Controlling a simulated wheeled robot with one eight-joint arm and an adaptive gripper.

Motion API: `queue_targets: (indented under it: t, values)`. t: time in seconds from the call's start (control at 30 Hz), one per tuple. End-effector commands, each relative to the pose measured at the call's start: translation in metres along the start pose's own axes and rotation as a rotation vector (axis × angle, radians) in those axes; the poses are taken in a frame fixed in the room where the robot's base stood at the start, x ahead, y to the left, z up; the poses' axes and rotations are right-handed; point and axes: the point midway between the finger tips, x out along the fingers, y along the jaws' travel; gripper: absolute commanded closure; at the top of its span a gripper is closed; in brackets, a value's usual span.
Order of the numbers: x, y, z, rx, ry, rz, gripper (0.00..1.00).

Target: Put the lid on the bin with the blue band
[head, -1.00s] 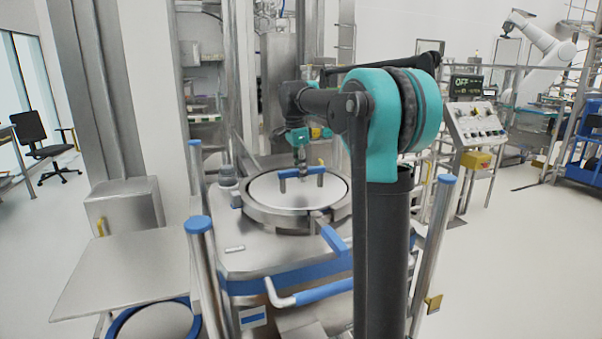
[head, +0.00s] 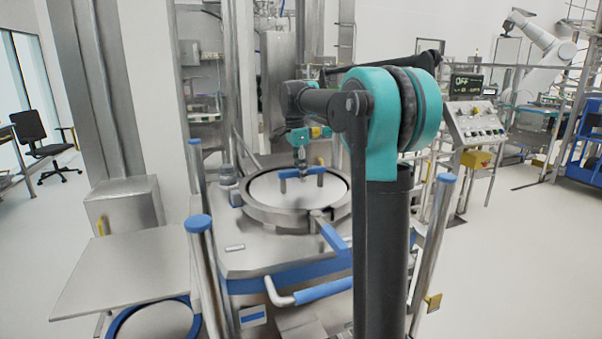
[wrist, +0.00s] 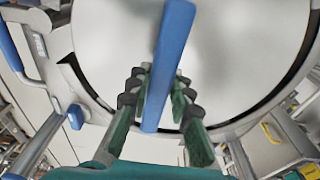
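The round grey lid (head: 310,195) has a blue bar handle (head: 302,173) across its top. It sits inside a metal ring (head: 262,215) on top of the steel vessel. My gripper (head: 302,165) is above the handle in the head view. In the wrist view, my gripper (wrist: 161,105) has one finger on each side of the blue handle (wrist: 168,60), with gaps visible, so it looks open around it. A round pale thing with a blue rim (head: 118,325) shows at the lower left, partly hidden under a side table; whether it is the blue-banded bin is unclear.
A steel side table (head: 130,270) is at the left. Metal posts with blue caps (head: 198,224) stand around the vessel. A clamp lever with a blue grip (head: 334,236) and a blue handrail (head: 322,291) project at the vessel's front. Open floor lies at the right.

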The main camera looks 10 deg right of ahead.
Motion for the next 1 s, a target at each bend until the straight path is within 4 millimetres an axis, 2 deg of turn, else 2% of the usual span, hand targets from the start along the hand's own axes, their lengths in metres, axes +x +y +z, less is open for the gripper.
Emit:
queue_targets:
  t: [0.03, 0.2, 0.57, 0.67, 1.0]
  values:
    - [0.0, 0.0, -0.002, 0.003, 0.004, 0.0, 0.74]
    - [0.0, 0.0, -0.001, 0.001, 0.002, 0.0, 0.56]
    - [-0.005, -0.001, 0.0, 0.0, 0.0, 0.0, 0.56]
    - [-0.017, -0.001, 0.0, 0.0, -0.001, 0.0, 0.56]
    - [-0.085, -0.001, -0.001, 0.0, 0.0, 0.0, 0.56]
